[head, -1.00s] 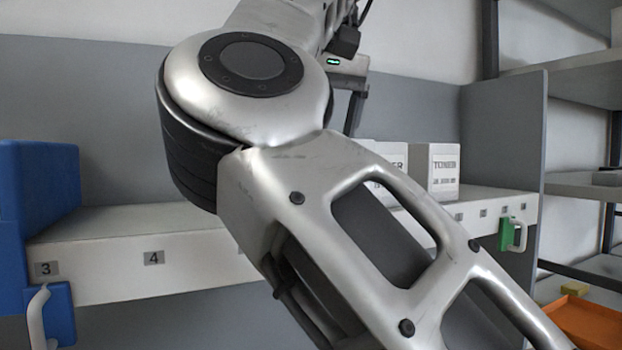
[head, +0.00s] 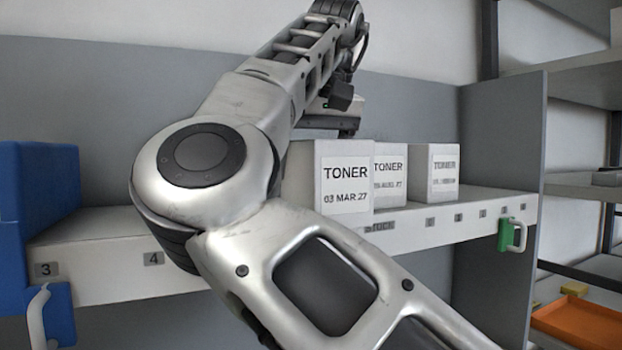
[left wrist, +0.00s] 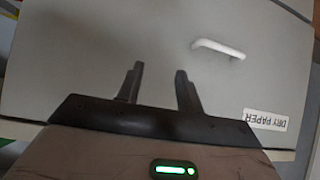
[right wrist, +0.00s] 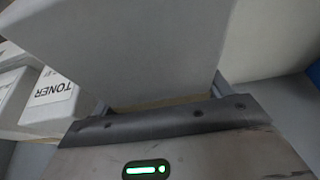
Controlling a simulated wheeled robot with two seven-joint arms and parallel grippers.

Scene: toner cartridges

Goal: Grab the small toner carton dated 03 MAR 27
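The white toner carton dated 03 MAR 27 (head: 345,178) stands upright at the shelf's front in the head view, label facing me. My right gripper (head: 335,118) is at its top, partly hidden by the carton and my arm. In the right wrist view a pale carton (right wrist: 135,50) fills the space between the fingers of the right gripper (right wrist: 160,98). The fingers lie close along its sides; whether they press on it I cannot tell. My left gripper (left wrist: 156,75) is open and empty in the left wrist view, facing a grey panel with a white handle.
A second toner carton (head: 391,180) stands right behind, its date partly covered. A third (head: 435,172) stands farther right, date blurred. The shelf (head: 480,205) ends at a grey divider (head: 503,150). A blue bin (head: 40,190) stands left. An orange tray (head: 580,322) is lower right.

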